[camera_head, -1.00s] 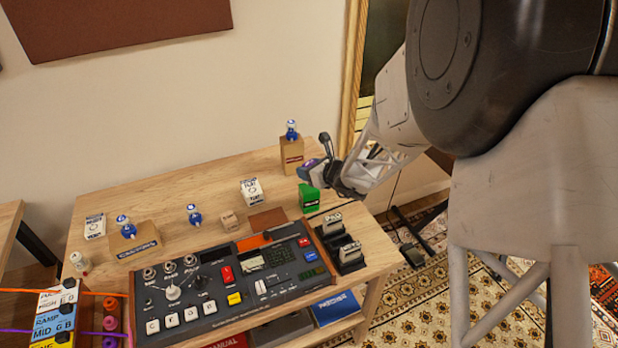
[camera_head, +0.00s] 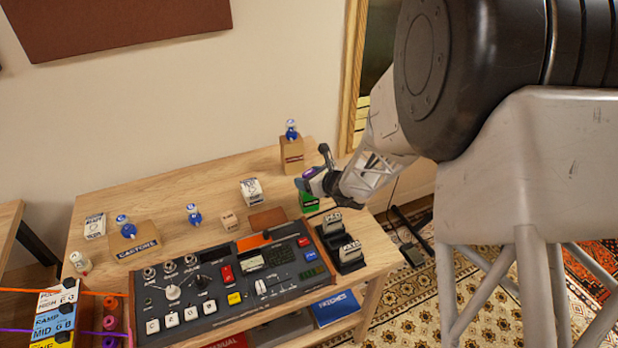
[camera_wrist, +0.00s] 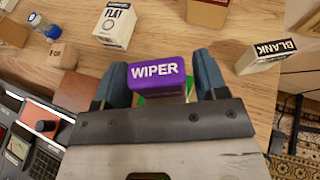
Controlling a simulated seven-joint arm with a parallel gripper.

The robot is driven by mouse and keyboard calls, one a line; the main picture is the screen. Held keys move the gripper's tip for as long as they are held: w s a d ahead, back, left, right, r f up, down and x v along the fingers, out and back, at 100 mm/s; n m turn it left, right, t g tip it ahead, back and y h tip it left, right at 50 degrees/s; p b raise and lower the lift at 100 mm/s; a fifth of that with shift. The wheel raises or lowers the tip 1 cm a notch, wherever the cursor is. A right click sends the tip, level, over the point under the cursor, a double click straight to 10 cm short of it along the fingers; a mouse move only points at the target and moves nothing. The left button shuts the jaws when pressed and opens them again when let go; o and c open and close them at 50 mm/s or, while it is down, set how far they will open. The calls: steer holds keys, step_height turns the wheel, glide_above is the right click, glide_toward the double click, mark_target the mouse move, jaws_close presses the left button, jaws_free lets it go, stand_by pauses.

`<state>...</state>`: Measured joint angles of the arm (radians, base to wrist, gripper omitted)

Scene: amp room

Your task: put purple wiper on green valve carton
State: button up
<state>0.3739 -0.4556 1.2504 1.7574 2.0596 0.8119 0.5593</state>
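The purple wiper (camera_wrist: 158,76), marked "WIPER", is between the two fingers of my gripper (camera_wrist: 160,84) in the wrist view, and the fingers close on its sides. The green valve carton (camera_head: 309,201) stands on the wooden table near its right side; in the head view my gripper (camera_head: 318,180) is right above it. In the wrist view only a little green of the carton (camera_wrist: 160,99) shows below the wiper. Whether the wiper touches the carton's top cannot be told, as the wiper and fingers cover it.
A white "FLAT" box (camera_wrist: 115,25) and a small wooden cube (camera_wrist: 63,55) stand nearby. A "BLANK" box (camera_wrist: 267,57) is to the right in the wrist view. A console (camera_head: 232,284) lies in front. A tall brown box with a blue-capped bottle (camera_head: 291,156) stands behind.

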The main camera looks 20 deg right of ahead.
steer(key=shift+o, duration=0.3)
steer(key=shift+r, duration=0.1)
steer(key=shift+s+r, duration=0.1)
steer(key=v, duration=1.2)
steer(key=shift+d, duration=0.1)
stand_by(0.5)
steer(key=s+a+r+n+g+y, duration=0.1)
steer(key=s+a+r+n+g, duration=0.3)
steer(key=a+r+n, duration=0.3)
steer(key=s+a+r+n+g+y, duration=0.25)
steer(key=s+a+r+n, duration=0.3)
steer(key=a+n, duration=0.35)
steer(key=s+r+n+g+h, duration=0.3)
steer(key=s+r+n+h, duration=0.5)
steer(key=s+n, duration=0.5)
steer(key=shift+s+a+r+n+h, duration=0.3)
steer(key=shift+r+n, duration=0.5)
steer(key=shift+n, duration=0.4)
